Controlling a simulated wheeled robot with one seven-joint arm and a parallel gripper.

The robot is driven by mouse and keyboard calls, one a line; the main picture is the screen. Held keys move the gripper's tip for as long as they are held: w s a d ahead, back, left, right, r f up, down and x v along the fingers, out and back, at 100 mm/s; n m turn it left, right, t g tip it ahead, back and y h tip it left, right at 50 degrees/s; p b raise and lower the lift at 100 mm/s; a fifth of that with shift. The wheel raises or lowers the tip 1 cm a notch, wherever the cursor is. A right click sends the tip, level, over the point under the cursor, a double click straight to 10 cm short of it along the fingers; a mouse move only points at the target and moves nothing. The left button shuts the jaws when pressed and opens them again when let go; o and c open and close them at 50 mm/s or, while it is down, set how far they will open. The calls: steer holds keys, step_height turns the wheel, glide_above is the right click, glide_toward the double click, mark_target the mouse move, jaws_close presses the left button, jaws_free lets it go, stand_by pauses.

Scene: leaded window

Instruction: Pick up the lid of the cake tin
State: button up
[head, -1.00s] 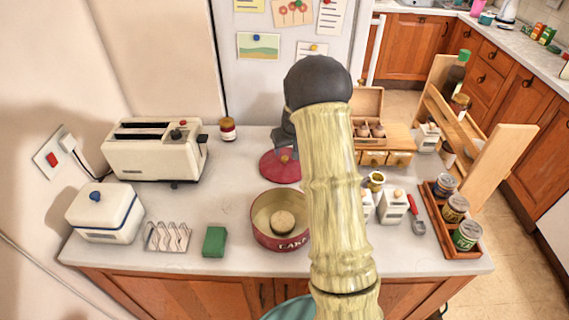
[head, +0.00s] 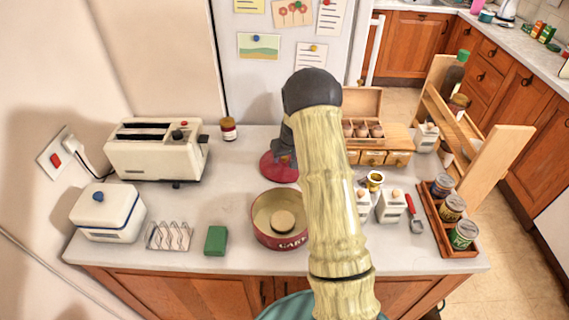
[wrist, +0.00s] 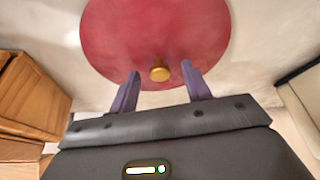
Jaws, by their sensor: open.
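The lid of the cake tin is a red disc (head: 279,167) lying on the counter behind the tin, partly hidden by my arm in the head view. The red cake tin (head: 270,236) stands open in front of the lid, with a round cake or bun (head: 282,222) inside.
A toaster (head: 155,150), a small jar (head: 228,129), a toast rack (head: 169,236) and a green block (head: 216,240) stand left. Counter left of the lid is clear.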

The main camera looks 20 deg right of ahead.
mark_target(285, 158)
steer(key=shift+c, duration=0.5)
jaws_close()
step_height(285, 158, up, 10)
steer(key=b, duration=0.2)
steer(key=shift+r, duration=0.1)
stand_by(0.4)
